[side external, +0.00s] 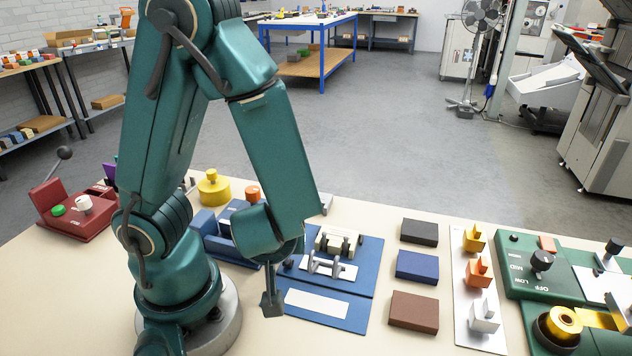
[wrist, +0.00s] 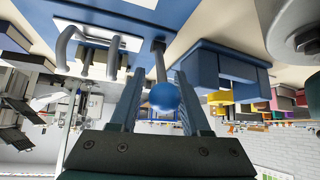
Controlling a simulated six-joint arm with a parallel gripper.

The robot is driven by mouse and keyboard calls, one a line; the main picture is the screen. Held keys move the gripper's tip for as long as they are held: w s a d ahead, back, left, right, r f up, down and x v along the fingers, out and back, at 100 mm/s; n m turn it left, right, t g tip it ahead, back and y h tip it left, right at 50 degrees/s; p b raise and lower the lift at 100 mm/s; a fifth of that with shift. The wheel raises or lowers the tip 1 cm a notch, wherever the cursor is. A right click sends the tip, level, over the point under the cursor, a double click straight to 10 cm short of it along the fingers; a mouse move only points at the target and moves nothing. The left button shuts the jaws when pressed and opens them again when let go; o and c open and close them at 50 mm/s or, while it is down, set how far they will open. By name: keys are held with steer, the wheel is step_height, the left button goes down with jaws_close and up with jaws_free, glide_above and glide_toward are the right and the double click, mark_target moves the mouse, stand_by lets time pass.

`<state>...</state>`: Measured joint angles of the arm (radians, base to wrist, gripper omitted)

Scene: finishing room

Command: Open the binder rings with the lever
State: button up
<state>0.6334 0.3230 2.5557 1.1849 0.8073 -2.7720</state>
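The blue binder (side external: 369,262) lies flat on the bench, with silver rings (side external: 329,266) standing from its middle; the rings also show at the upper left of the wrist view (wrist: 73,43). A grey lever (wrist: 159,66) with a blue ball knob (wrist: 164,96) rises from the blue surface beside the rings. My gripper (wrist: 156,78) shows in the wrist view with its fingers apart, one on each side of the knob. The fingers do not look closed on it; I cannot tell whether either touches. My wrist hides the lever in the side view.
Black (side external: 419,232), blue (side external: 417,266) and brown (side external: 414,309) blocks lie right of the binder. Beyond them are a pale strip (side external: 471,337) with coloured pieces and a green control panel (side external: 528,276). A red lever device (side external: 73,212) stands far left.

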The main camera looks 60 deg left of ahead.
steer(key=shift+v, duration=2.6)
steer(key=shift+a, duration=0.15)
